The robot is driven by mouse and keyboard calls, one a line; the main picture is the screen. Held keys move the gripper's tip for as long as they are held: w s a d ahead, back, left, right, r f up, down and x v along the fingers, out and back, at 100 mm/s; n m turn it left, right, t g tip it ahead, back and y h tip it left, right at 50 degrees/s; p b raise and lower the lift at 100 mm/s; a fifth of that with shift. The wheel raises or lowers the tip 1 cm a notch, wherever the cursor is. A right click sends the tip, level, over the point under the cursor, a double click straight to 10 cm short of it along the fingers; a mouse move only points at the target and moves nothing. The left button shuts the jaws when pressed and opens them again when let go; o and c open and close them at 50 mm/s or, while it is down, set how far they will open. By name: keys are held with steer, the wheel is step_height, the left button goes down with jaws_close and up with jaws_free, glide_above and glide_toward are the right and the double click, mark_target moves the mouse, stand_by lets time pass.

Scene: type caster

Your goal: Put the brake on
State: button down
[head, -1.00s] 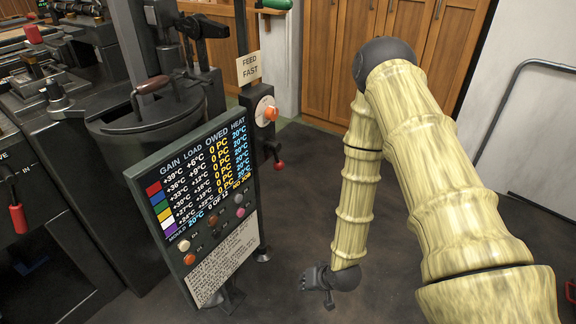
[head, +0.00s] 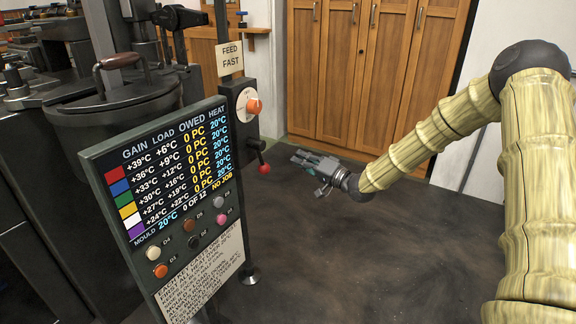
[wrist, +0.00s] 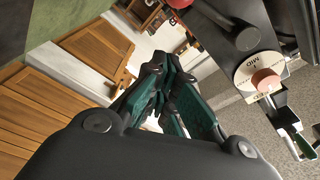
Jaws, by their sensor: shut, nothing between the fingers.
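No part marked as a brake can be read. A post control box (head: 247,123) carries a round white dial with an orange knob (head: 254,106). Below it, a short black lever ends in a red ball (head: 264,169). My gripper (head: 298,158) is shut and empty, to the right of the red ball and apart from it, pointing left. In the wrist view my gripper (wrist: 157,66) has its dark green fingers together. The dial (wrist: 256,70) shows there to the right, marked MID, and the red ball (wrist: 180,3) is cut off at the top edge.
A display panel (head: 170,165) with buttons stands at front left, before a dark machine with a round pot (head: 115,115). A FEED FAST sign (head: 230,58) tops the post. Wooden cabinets (head: 375,70) line the back. The dark floor (head: 370,250) is clear.

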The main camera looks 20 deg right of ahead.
mark_target(260, 157)
steer(key=w+a+f+b, duration=0.1)
steer(key=w+a+b, duration=0.3)
steer(key=a, duration=0.3)
steer(key=shift+w+f+b, duration=0.15)
steer(key=shift+w+b, duration=0.25)
steer(key=shift+w, duration=0.2)
steer(key=shift+a+p, duration=0.15)
steer(key=shift+p, duration=0.25)
